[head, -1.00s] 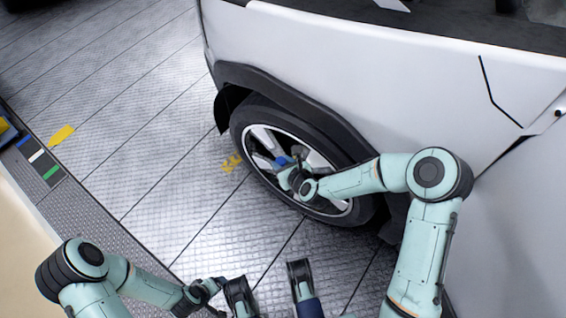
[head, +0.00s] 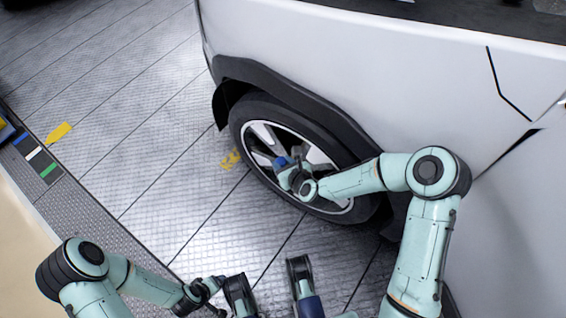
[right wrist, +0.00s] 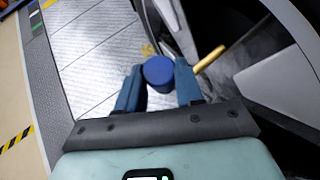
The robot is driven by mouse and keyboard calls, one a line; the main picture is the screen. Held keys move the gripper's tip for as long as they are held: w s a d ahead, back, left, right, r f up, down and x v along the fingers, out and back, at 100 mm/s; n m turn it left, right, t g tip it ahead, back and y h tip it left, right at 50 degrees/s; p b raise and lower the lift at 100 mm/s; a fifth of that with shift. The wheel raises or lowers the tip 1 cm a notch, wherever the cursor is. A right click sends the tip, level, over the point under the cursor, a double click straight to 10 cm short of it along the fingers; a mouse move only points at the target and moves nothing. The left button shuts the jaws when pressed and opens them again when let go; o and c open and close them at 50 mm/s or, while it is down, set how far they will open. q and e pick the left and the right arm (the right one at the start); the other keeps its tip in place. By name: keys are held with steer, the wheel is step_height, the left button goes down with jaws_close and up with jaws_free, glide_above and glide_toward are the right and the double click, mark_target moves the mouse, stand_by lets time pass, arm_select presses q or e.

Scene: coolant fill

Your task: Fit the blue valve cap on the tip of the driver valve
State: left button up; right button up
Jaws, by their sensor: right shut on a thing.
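The blue valve cap (right wrist: 158,72) is between the fingertips of my right gripper (right wrist: 159,82) in the right wrist view. The gripper is shut on it. A gold-coloured valve stem (right wrist: 210,59) sticks out at the wheel, to the right of the cap and apart from it in that view. In the head view my right gripper (head: 283,170) is in front of the wheel, with the cap (head: 280,162) showing as a small blue spot; the valve is hard to make out there. My left gripper (head: 268,280) is low in the head view, its fingers spread and empty.
The wheel (head: 262,180) sits under the dark arch of a white vehicle (head: 330,70), which fills the right side. Patterned metal floor (head: 130,120) lies open on the left, with yellow markings. A strip with coloured blocks (head: 35,155) is at the left edge.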

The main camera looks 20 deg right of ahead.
steer(key=o, duration=0.9)
